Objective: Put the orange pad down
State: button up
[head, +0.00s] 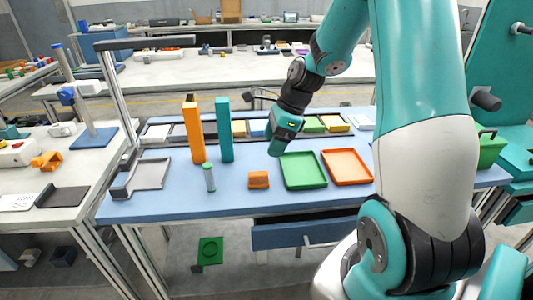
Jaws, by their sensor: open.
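A small orange block-like piece (258,180), which may be the orange pad, rests on the blue table (225,200) near its front edge. Right of it are a green tray (303,170) and an orange tray (346,167), side by side and looking empty. My gripper (276,148) hangs above the table, up and to the right of the orange piece and near the green tray's back left corner. It is open, with nothing visible in it. Its fingers are small and seen from the side.
A tall orange post (194,132) and a teal post (225,130) stand left of my gripper. A small green-capped cylinder (209,177) stands in front of them. A grey tray (150,174) lies at the left. A row of small coloured bins (315,124) lines the back.

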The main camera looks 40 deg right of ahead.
jog(key=s+a+r+n+g, duration=0.1)
jog(key=s+a+r+n, duration=0.25)
jog(key=a+n, duration=0.4)
jog(key=s+a+r+n, duration=0.2)
jog(key=a+r+n, duration=0.2)
jog(key=a+n, duration=0.35)
jog(key=s+a+r+n+g, duration=0.1)
jog(key=s+a+r+n, duration=0.2)
jog(key=s+a+n, duration=0.8)
jog(key=s+n, duration=0.3)
jog(key=n, duration=0.3)
jog(key=shift+s+r+g, duration=0.2)
jog(key=shift+r+g, duration=0.1)
jog(key=shift+r, duration=0.05)
notch_tip(320, 180, up, 4)
jog(key=p, duration=0.4)
